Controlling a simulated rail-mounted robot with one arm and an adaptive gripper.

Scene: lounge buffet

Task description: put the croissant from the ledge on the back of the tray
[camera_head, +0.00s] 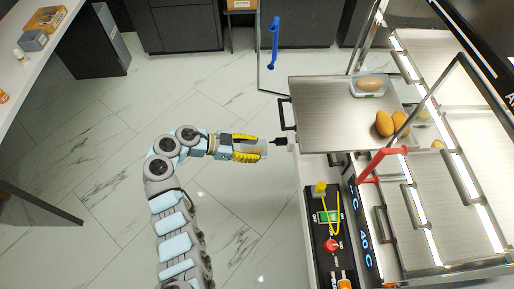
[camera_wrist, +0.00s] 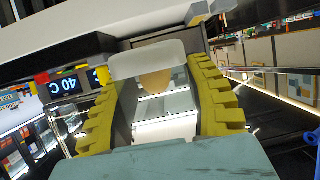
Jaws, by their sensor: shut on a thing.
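My gripper (camera_head: 256,148) is left of the metal tray (camera_head: 325,107) in the head view, over the floor. Its yellow fingers are closed on a small clear pack with a brown pastry (camera_head: 250,149) inside, seemingly the croissant. In the wrist view the frosted pack sits between the fingers, with the rounded brown pastry (camera_wrist: 155,82) showing through it. The held pack is apart from the tray. On the tray, a similar clear pack with a brown bread (camera_head: 369,84) lies at the top right, and two loose brown rolls (camera_head: 384,123) lie at the lower right.
A black handle (camera_head: 287,114) is on the tray's left side. A blue handle (camera_head: 274,43) stands above and a red handle (camera_head: 382,161) below. A control panel with a red knob (camera_head: 331,245) is below the tray. The tray's left and middle are bare.

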